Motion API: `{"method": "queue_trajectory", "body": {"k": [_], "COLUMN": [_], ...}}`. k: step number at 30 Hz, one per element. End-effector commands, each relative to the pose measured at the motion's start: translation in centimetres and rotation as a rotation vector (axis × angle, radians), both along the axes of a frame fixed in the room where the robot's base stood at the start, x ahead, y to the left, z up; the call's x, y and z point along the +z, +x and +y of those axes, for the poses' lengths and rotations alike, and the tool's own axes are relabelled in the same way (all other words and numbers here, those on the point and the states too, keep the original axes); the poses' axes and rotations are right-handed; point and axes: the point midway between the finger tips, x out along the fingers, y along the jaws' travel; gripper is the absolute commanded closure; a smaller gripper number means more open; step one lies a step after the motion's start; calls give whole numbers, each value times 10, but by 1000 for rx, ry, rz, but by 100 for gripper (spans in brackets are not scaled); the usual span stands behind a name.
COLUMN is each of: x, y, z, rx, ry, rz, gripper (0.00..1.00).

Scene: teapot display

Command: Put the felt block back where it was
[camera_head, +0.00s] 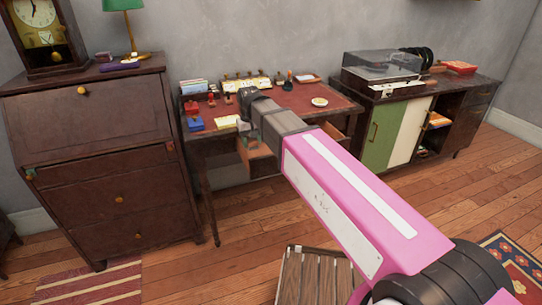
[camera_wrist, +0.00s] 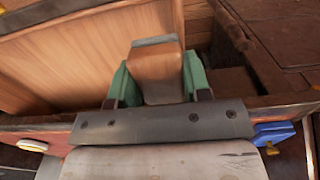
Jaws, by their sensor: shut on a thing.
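The felt block (camera_wrist: 158,78) is a small brown wooden block with a grey strip of felt at its far end. In the wrist view it sits between the two green fingers of my gripper (camera_wrist: 154,86), which is shut on it. In the head view my gripper (camera_head: 247,95) is over the left part of the writing desk, and the block cannot be made out there. In the wrist view, light wooden boards (camera_wrist: 80,60) of what looks like an open drawer lie beyond the block. I cannot tell whether the block touches anything besides my fingers.
An open drawer (camera_head: 257,158) juts out beneath. A dark bureau (camera_head: 95,150) stands left, a record-player cabinet (camera_head: 410,115) right. A slatted crate (camera_head: 312,280) is on the floor.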

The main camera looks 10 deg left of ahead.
Motion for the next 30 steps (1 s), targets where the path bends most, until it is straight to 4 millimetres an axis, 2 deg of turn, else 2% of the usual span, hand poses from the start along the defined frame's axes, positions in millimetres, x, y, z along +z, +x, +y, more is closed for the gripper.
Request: {"method": "queue_trajectory", "body": {"k": [6,13,20,30], "x": [-27,-49,-58,-93], "y": [34,60,66,66], "z": [-31,-57,-64,-63], "rx": [-4,-3,0,-1], "ry": [-1,0,0,0], "rz": [1,0,0,0], "gripper": [82,82,82,82]}}
